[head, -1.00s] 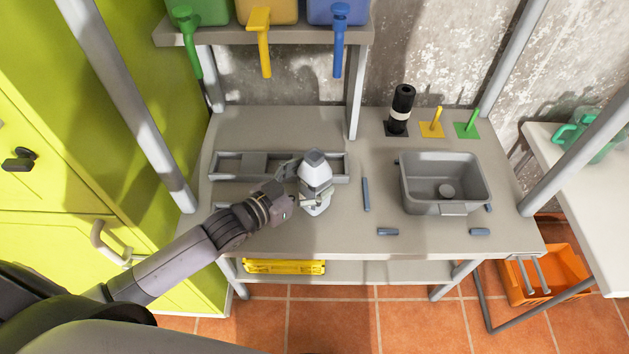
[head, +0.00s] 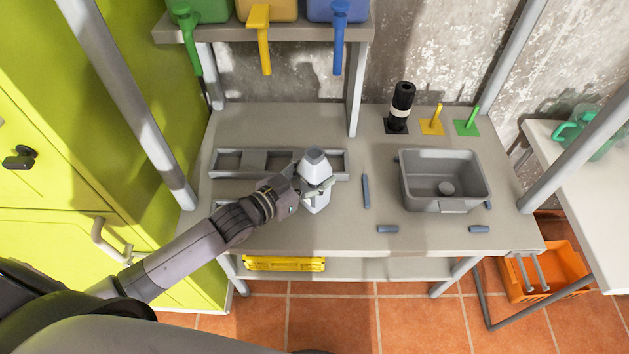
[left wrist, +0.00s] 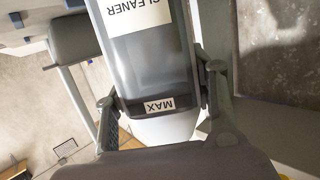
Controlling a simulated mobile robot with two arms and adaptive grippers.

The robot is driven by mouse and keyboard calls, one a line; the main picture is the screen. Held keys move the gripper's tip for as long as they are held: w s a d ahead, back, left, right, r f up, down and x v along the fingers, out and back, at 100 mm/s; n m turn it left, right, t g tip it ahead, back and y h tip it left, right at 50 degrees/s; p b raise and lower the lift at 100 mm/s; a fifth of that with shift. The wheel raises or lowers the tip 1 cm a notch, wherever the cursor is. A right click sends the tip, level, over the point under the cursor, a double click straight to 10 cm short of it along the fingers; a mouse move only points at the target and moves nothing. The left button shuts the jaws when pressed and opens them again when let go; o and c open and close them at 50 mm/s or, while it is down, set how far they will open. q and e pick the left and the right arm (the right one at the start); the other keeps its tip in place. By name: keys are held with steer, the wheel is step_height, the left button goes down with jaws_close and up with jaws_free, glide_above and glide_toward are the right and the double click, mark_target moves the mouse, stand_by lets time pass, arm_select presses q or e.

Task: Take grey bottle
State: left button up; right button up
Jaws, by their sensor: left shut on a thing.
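The grey bottle (head: 314,168) is upright at the middle of the grey workbench, in front of the long grey tray. My left gripper (head: 318,188) reaches in from the left and is shut on the bottle, around its middle. In the left wrist view the bottle (left wrist: 150,75) is dark grey with a white CLEANER label and a MAX label, with a finger on each side. I cannot tell whether its base touches the bench. My right gripper is not in view.
The divided tray (head: 232,163) lies behind the bottle. To the right are a grey basin (head: 446,207), a blue-grey bar (head: 366,191) and small blocks (head: 388,229). A black cylinder (head: 402,100) stands at the back. The shelf (head: 270,33) above holds coloured containers.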

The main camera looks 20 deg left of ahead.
arm_select(q)
steer(key=c, duration=0.3)
steer(key=shift+r, duration=0.15)
